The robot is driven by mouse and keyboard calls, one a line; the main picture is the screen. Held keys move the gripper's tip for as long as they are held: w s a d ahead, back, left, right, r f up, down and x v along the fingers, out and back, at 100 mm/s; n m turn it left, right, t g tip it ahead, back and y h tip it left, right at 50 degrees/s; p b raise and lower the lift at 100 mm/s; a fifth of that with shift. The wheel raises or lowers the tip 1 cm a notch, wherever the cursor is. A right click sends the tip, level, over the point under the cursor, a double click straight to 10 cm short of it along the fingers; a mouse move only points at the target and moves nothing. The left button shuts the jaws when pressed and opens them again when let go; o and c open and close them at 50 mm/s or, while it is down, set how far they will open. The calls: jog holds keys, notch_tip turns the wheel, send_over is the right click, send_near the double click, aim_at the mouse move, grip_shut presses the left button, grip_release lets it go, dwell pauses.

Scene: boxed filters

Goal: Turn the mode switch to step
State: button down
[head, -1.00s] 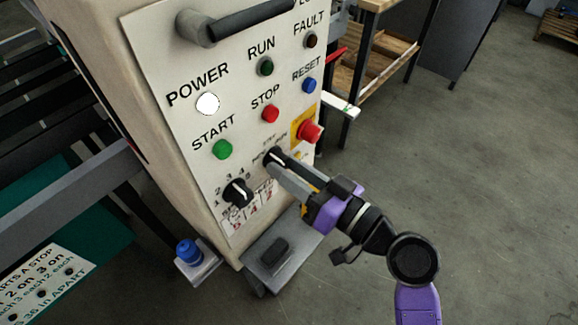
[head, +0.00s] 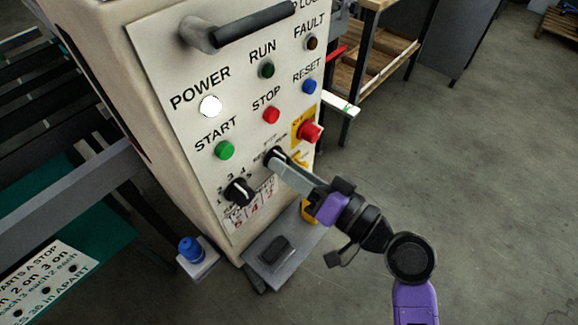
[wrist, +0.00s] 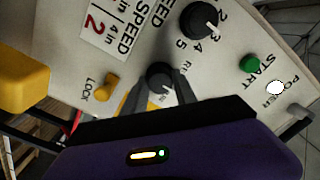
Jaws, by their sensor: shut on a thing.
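The mode switch is a small black knob (wrist: 159,75) on the light control panel (head: 165,65). In the head view the knob (head: 272,154) sits right of the numbered speed dial and is partly hidden by the fingers. My gripper (head: 281,163) is shut on the knob, with one finger on each side of it. In the wrist view my gripper's fingers (wrist: 159,88) close around the knob. The labels around the knob are mostly covered or too small to read.
The speed dial (head: 239,191) is just left of my fingers. The red emergency button (head: 310,132) is close above right, and a yellow lock part (wrist: 107,86) is beside the knob. A grey pedal box (head: 272,250) stands below. Open floor lies to the right.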

jog(key=c, duration=1)
grip_release()
jog(key=shift+d, duration=0.1)
jog(key=b+v, duration=0.1)
jog(key=v, duration=0.6)
jog(key=shift+s+d+b, duration=0.25)
jog(key=shift+d+b, duration=0.05)
jog(key=shift+b, duration=0.1)
